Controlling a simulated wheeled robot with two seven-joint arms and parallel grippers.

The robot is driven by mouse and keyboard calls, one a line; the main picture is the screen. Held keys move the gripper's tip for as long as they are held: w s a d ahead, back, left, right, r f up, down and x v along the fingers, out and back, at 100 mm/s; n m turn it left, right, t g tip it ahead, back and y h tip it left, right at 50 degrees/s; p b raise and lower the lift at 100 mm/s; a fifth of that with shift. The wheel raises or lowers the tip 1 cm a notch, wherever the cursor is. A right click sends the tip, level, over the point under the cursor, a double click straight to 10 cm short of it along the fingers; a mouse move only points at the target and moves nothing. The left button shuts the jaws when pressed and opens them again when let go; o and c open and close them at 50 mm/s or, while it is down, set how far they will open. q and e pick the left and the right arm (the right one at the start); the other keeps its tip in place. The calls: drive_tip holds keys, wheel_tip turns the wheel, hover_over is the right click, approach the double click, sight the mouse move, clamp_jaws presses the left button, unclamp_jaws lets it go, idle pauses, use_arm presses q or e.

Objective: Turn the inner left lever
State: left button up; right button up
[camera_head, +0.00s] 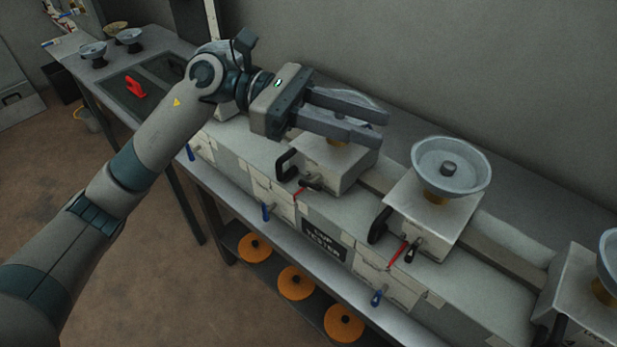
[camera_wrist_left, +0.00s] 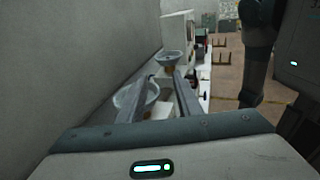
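My left gripper (camera_head: 384,131) is open and empty above a white machine box (camera_head: 325,165) with a dish on top that it partly hides. In the left wrist view my gripper (camera_wrist_left: 167,74) has its fingers apart, with a grey dish (camera_wrist_left: 136,97) beyond and below. The box front has a black handle (camera_head: 286,164) and a small dark lever (camera_head: 312,185) by a red strip. The box to its right has a similar black-tipped lever (camera_head: 410,252). Blue-handled levers (camera_head: 265,211) stick out along the bench front. Which lever is the inner left one, I cannot tell. My right gripper is not in view.
A second grey dish (camera_head: 450,165) stands on the box to the right. Another box (camera_head: 587,292) is at the right edge. A wall rises behind the bench. Orange discs (camera_head: 296,282) lie on the lower shelf. A red object (camera_head: 135,87) lies on the bench at left.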

sight(311, 184)
use_arm(q)
drive_tip(key=w+a+f+m+t+y, duration=0.1)
drive_tip(key=w+a+f+t+y, duration=0.1)
drive_tip(key=w+a+y, duration=0.2)
drive_tip(key=w+a+f+m+t+y, duration=0.1)
drive_tip(key=w+a+f+m+y, duration=0.1)
drive_tip(key=a+y, duration=0.5)
drive_tip(key=w+a, duration=0.1)
drive_tip(key=a, duration=0.3)
drive_tip(key=shift+w+a+t, duration=0.25)
drive_tip(key=shift+w+t, duration=0.15)
drive_tip(key=shift+m, duration=0.3)
drive_tip(key=p+x, duration=0.7)
drive_tip(key=x, duration=1)
drive_tip(key=shift+s+f, duration=0.1)
drive_tip(key=shift+f, duration=0.1)
drive_tip(key=shift+a, duration=0.1)
clamp_jaws()
